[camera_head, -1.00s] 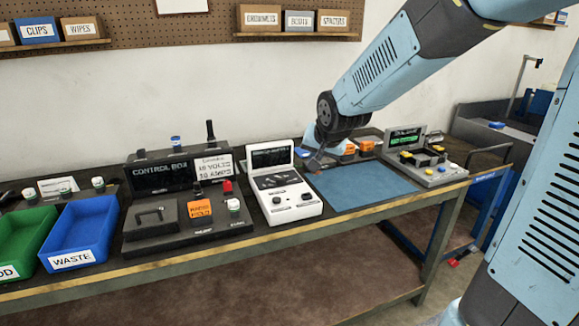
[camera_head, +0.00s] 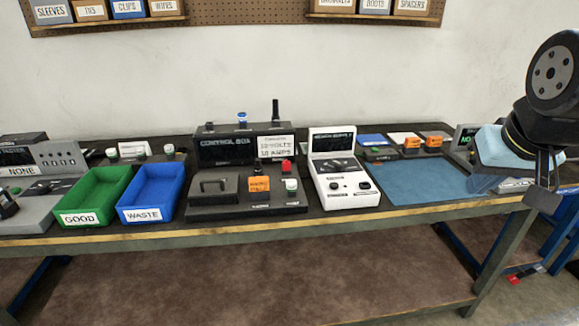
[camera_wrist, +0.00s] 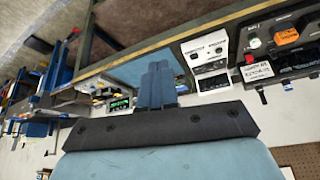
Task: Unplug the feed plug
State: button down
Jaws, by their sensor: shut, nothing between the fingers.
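The feed plug cannot be made out for certain in either view. The dark control box (camera_head: 222,150) stands at the back of the bench, left of centre, with a blue-capped part (camera_head: 242,120) and an upright black part (camera_head: 276,112) on top. In front of it is a base with a black handle, an orange block (camera_head: 259,184) and a red part (camera_head: 286,167). My gripper (camera_head: 543,198) is at the far right, above the bench's right end, away from the control box. In the wrist view its fingers (camera_wrist: 158,72) are together and empty.
A white console (camera_head: 345,190) stands right of the control box, then a blue mat (camera_head: 425,183) with clear room. A green GOOD bin (camera_head: 95,193) and a blue WASTE bin (camera_head: 152,192) sit at left. A pegboard with labelled boxes hangs behind.

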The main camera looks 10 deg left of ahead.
aim_at(286, 164)
jog(key=u, duration=0.5)
jog(key=k, duration=1.25)
jog(key=u, duration=0.95)
jog(key=i, duration=2.05)
jog(key=z, duration=0.85)
jog(key=i, duration=0.4)
jog(key=z, duration=0.35)
jog(key=k, duration=0.8)
